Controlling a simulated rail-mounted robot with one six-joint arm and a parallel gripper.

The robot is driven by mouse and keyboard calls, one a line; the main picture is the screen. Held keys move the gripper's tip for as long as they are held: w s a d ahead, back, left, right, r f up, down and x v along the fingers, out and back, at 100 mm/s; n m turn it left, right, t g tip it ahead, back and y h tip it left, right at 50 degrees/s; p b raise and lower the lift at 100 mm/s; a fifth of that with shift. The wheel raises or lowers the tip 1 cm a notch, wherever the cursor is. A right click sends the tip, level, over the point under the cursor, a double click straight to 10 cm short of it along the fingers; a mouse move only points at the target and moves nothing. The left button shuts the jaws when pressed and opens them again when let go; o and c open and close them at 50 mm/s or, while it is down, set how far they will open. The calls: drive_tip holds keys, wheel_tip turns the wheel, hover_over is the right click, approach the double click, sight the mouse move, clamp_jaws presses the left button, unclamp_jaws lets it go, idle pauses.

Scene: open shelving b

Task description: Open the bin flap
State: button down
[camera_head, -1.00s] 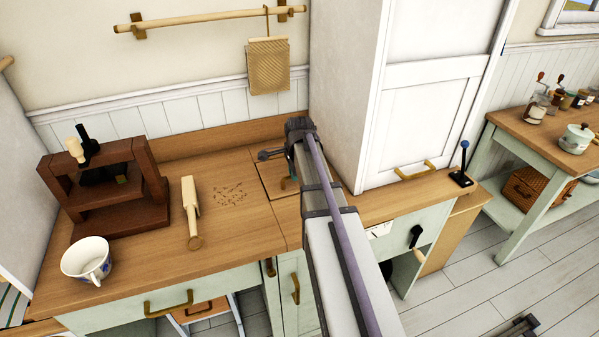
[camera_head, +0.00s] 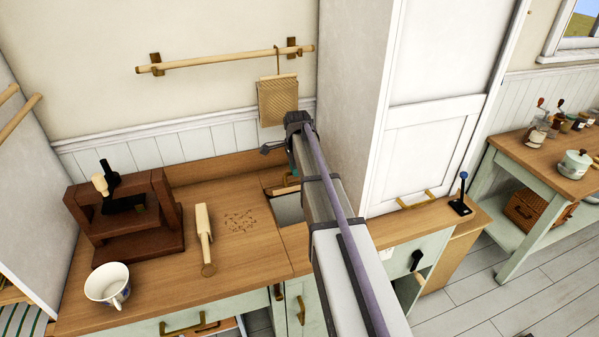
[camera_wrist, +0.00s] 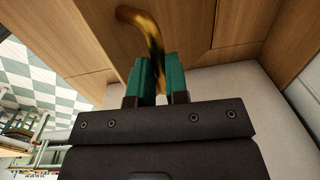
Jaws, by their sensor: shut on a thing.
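The bin flap (camera_head: 283,190) is a wooden panel in the counter top, tilted up at the back of its opening. A pale opening (camera_head: 287,209) shows in front of it. My gripper (camera_wrist: 154,72) has teal fingers closed around the brass handle (camera_wrist: 146,28), which stands out from a wooden surface in the wrist view. In the head view, my arm hides most of the gripper, the handle and the right part of the flap.
Crumbs (camera_head: 240,220), a wooden scoop (camera_head: 205,235), a cup (camera_head: 107,285) and a dark wooden press (camera_head: 125,215) are left of the opening. A tall white cabinet (camera_head: 425,150) stands close on the right. A woven board (camera_head: 278,100) hangs behind.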

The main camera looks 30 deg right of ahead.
drive_tip(key=shift+w+r, duration=0.1)
drive_tip(key=shift+w, duration=0.4)
drive_tip(key=c, duration=1.6)
unclamp_jaws()
drive_tip(key=o, duration=0.3)
drive_tip(key=shift+w+f, duration=0.3)
drive_tip(key=shift+w, duration=0.05)
drive_tip(key=shift+o, duration=0.9)
drive_tip(key=shift+s+r, duration=0.1)
drive_tip(key=shift+s, duration=0.1)
wheel_tip(320, 180, up, 11)
drive_tip(key=p, duration=1.1)
drive_tip(key=shift+s, duration=0.35)
